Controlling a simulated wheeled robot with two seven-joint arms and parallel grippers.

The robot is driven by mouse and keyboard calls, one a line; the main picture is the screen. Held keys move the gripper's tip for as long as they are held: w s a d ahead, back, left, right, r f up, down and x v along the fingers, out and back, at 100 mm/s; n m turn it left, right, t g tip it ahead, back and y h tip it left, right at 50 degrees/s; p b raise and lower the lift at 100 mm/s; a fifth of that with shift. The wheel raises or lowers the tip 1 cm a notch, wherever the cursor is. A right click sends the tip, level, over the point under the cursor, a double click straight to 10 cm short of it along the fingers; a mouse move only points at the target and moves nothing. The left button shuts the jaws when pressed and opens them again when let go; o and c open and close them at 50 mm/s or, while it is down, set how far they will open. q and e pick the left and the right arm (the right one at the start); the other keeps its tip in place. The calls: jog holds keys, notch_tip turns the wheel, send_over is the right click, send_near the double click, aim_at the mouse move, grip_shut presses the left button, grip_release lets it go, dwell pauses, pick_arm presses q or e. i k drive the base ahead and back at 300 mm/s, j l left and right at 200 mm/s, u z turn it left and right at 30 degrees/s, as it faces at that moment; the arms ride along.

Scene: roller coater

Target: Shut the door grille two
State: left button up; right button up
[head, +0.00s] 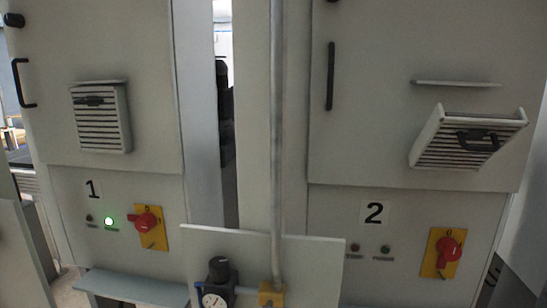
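Door grille two (468,138) is on the right cabinet, above the number 2 label (373,213). It is tilted outward, its top edge standing away from the door below a small ledge (455,84). It has slats and a dark handle (478,140) on its front. Door grille one (101,118) on the left cabinet sits nearly flush under its own ledge. Neither of my grippers is in view.
Red rotary switches on yellow plates sit below each door, one on the left (148,226) and one on the right (442,252). A vertical pipe (277,130) and a panel with a gauge (214,299) stand between the cabinets. A shelf (133,287) juts out at lower left.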

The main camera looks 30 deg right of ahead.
aim_at(444, 142)
jog(key=z, duration=1.85)
